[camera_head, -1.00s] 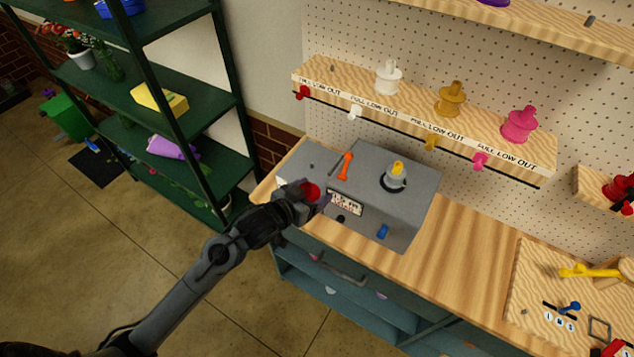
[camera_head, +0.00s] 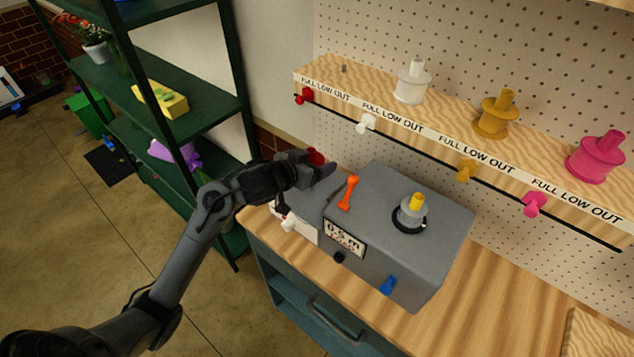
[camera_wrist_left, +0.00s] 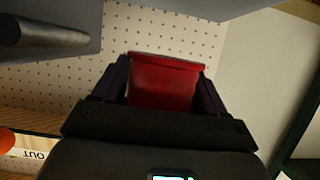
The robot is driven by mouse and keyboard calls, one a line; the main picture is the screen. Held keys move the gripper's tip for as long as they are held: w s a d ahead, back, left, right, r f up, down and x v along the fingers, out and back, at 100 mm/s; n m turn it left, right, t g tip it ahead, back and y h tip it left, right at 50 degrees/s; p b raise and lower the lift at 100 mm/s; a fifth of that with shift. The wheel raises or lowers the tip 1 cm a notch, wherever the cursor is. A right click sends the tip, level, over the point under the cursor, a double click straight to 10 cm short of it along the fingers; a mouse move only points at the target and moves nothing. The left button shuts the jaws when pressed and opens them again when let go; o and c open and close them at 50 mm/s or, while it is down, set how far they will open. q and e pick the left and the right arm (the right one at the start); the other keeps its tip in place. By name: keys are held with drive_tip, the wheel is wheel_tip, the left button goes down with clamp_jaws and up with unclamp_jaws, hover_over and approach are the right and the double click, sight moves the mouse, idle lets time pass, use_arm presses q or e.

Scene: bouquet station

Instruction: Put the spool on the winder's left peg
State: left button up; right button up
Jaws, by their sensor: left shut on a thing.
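The winder (camera_head: 440,215) is a grey box on the wooden bench, with an orange lever, a blue knob and a sign on its front. A grey post with a yellow tip (camera_head: 416,203) stands on its right part. My left gripper (camera_head: 318,166) is shut on the red spool (camera_head: 315,156), above the winder's left end. In the left wrist view the red spool (camera_wrist_left: 163,82) sits between both fingers. A dark grey cylinder (camera_wrist_left: 45,33) sticks out at the upper left there, apart from the spool; I cannot tell whether it is the left peg. My arm partly hides the winder's left end.
A wooden shelf (camera_head: 390,110) behind the winder carries white, ochre and pink spools, with coloured tags along its front. A green rack (camera_head: 200,112) stands to the left.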

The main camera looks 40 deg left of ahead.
use_arm(q)
drive_tip(key=shift+s+f, duration=0.1)
drive_tip(key=shift+f, duration=0.55)
wheel_tip(320, 180, down, 5)
drive_tip(key=shift+r+b, duration=0.2)
drive_tip(key=shift+b, duration=1.05)
drive_tip(key=shift+r, duration=0.1)
drive_tip(key=shift+f, duration=0.2)
drive_tip(key=o, duration=1.1)
drive_tip(key=shift+c, duration=0.2)
